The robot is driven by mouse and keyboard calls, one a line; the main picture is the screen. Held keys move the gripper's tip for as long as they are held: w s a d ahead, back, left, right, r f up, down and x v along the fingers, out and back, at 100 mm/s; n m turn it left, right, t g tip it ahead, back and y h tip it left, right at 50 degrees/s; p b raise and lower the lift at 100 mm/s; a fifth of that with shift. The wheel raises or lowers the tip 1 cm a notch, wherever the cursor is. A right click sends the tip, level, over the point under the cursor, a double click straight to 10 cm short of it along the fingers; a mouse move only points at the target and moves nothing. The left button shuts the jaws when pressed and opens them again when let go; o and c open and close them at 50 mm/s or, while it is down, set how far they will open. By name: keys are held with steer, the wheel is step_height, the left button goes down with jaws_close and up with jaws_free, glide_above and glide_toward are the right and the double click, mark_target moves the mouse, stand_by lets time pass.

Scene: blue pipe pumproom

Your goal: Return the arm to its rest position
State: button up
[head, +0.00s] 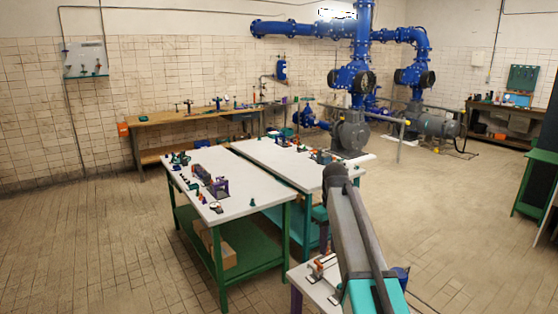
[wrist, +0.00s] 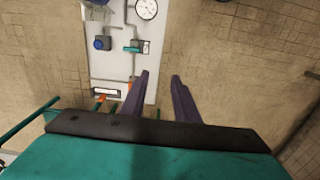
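My gripper (wrist: 160,74) shows in the wrist view as two dark purple fingers, spread apart with an empty gap between them. It hangs above the floor and the right edge of a white worktop (wrist: 121,65), touching nothing that I can see. In the head view my grey and teal arm rises at the lower right, in front of the tables; its gripper cannot be made out there.
On the white worktop are a round gauge (wrist: 146,9), a blue knob (wrist: 102,43) and a green fitting (wrist: 136,47). Two white-topped tables (head: 240,207) with small parts stand ahead. Blue pipes (head: 300,29) and pumps stand behind. Floor at left is clear.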

steer(key=s+f+m+g+b, duration=0.2)
steer(key=s+f+b, duration=0.1)
steer(key=s+f, duration=1.3)
steer(key=s+f+m+g+b, duration=0.2)
steer(key=s+f, duration=1.4)
steer(key=f, duration=0.9)
steer(key=s+f+m+g+b, duration=0.1)
steer(key=s+f+b, duration=0.4)
steer(key=s+f, duration=1.2)
step_height(320, 180, down, 4)
steer(key=shift+d+r+m+g, duration=0.15)
steer(key=shift+d+m+g, duration=0.2)
steer(key=shift+m, duration=0.35)
steer(key=shift+a, duration=0.1)
